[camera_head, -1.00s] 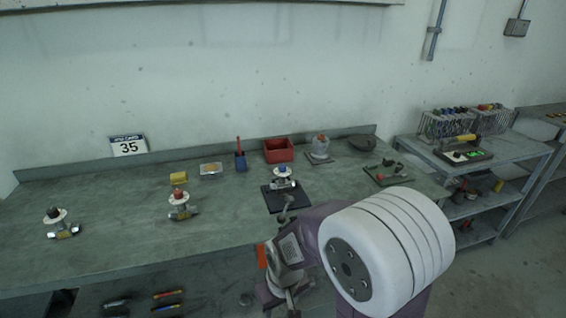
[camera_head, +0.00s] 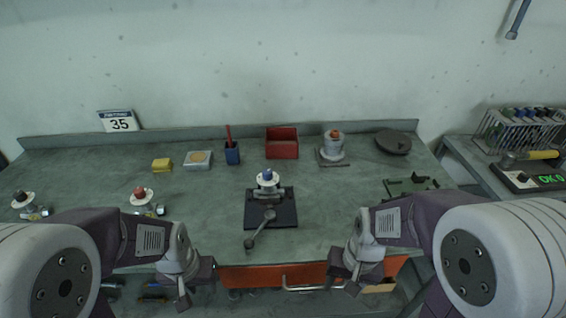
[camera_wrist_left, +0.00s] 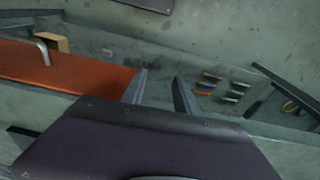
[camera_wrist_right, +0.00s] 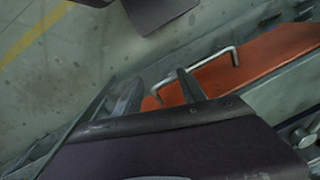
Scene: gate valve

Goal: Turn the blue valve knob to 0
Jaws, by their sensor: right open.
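The blue valve knob (camera_head: 267,175) sits on top of a valve with a round white dial, in the middle of the workbench in the head view. The valve is held upright in a vise on a dark base plate (camera_head: 284,213). The dial's marks are too small to read. My left gripper (camera_head: 184,292) is low at the front left, beyond the bench's front edge, with its fingers (camera_wrist_left: 162,90) apart and nothing between them. My right gripper (camera_head: 343,280) is at the front right, also off the bench edge, open and empty; its fingers show in the right wrist view (camera_wrist_right: 158,90).
Valves with red (camera_head: 139,192) and black knobs (camera_head: 19,196) stand at the left. A yellow block (camera_head: 162,165), blue cup (camera_head: 232,154), red bin (camera_head: 282,146) and red-topped grey fixture (camera_head: 333,148) line the back. An orange drawer (camera_head: 275,274) with a handle is below the edge.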

